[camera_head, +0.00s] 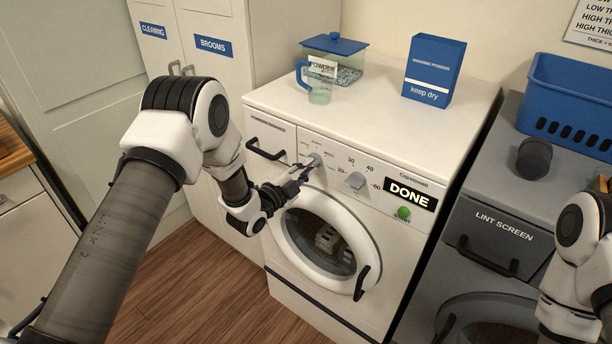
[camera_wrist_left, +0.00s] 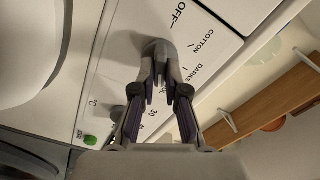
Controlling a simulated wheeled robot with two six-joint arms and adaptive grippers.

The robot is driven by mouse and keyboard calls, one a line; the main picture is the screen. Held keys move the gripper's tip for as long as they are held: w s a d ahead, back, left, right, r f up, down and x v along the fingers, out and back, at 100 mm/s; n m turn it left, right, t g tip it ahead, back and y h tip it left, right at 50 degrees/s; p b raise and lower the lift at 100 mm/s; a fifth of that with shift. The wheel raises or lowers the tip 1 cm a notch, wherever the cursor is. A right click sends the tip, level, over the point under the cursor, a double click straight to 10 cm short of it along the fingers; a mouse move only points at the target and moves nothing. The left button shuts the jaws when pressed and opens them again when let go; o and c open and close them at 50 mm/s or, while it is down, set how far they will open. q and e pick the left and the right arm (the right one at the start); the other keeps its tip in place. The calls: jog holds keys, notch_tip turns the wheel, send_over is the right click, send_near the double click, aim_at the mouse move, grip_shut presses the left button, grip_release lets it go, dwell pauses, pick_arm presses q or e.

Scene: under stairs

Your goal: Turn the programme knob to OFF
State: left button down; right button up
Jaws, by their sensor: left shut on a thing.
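The programme knob (camera_head: 316,160) is a grey knob on the left of the white washing machine's front panel (camera_head: 335,168). In the left wrist view the knob (camera_wrist_left: 158,47) has OFF, COTTON and DARKS printed around it. My left gripper (camera_head: 304,172) is shut on the knob; in its wrist view the gripper's fingertips (camera_wrist_left: 163,72) close on the knob's near part. The fingers partly cover the knob, and I cannot tell which label it points to. Part of my right arm shows at the right edge, but its gripper is not clearly visible.
A second grey knob (camera_head: 356,181) with temperature numbers, a DONE display (camera_head: 409,195) and a green button (camera_head: 403,213) sit further right. A drawer handle (camera_head: 265,150) is left of the gripper. A jug (camera_head: 319,88) and washing powder box (camera_head: 434,70) stand on top.

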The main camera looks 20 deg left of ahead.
pick_arm(q)
jog(key=n+b, duration=0.8)
jog(key=n, duration=2.4)
jog(key=shift+a+f, duration=0.1)
jog(key=shift+a, duration=0.05)
jog(key=shift+n, duration=0.3)
jog(key=c, duration=1.2)
grip_release()
jog(key=shift+w, duration=0.1)
